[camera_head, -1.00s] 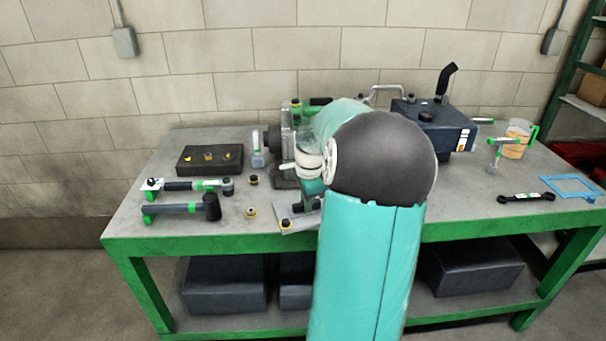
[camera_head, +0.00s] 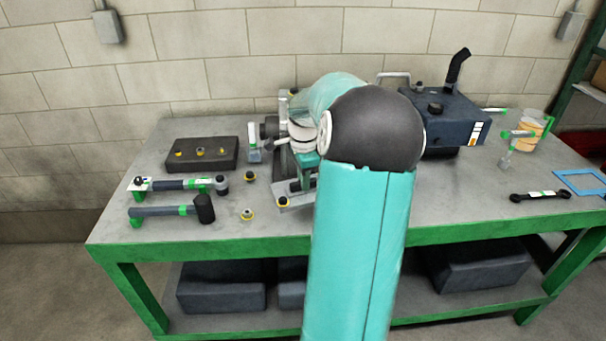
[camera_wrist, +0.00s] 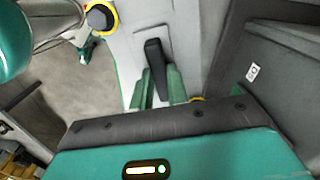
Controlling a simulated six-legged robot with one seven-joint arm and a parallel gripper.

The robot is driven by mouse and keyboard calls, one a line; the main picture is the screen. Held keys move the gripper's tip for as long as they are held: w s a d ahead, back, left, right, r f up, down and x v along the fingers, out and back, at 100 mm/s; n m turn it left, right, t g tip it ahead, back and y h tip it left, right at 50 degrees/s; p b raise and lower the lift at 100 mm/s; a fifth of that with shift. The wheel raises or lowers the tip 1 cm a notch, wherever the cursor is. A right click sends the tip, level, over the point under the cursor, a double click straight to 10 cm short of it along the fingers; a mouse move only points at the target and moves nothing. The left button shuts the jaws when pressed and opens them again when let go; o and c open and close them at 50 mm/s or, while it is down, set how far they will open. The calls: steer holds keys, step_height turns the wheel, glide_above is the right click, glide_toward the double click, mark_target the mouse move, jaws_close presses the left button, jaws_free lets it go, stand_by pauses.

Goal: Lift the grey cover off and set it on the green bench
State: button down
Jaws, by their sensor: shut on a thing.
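The grey cover (camera_wrist: 128,40) is a light grey plate with a dark upright handle (camera_wrist: 155,58) in the wrist view. My gripper (camera_wrist: 160,88) has its two green fingers closed on this handle. A black knob with a yellow ring (camera_wrist: 101,17) shows at the plate's upper left. In the head view, the light grey plate (camera_head: 296,201) shows partly beside my arm, with a yellow-ringed knob on its front corner; my arm hides the rest. Whether it touches what is below cannot be told. The green bench (camera_head: 140,238) has a grey top and green front edge.
A dark block with yellow-ringed pieces (camera_head: 200,153), a ratchet (camera_head: 180,185) and a mallet (camera_head: 170,210) lie left. A dark engine unit (camera_head: 455,118), a jug (camera_head: 530,130), a wrench (camera_head: 540,195) and a blue frame (camera_head: 580,181) are right.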

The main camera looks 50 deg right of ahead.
steer(key=shift+d+f, duration=0.2)
steer(key=shift+f, duration=0.1)
steer(key=f, duration=0.4)
steer(key=shift+s+a+f, duration=0.1)
steer(key=shift+a+f, duration=0.15)
steer(key=shift+f, duration=0.75)
steer(key=shift+d, duration=0.1)
steer(key=c, duration=1.3)
jaws_free()
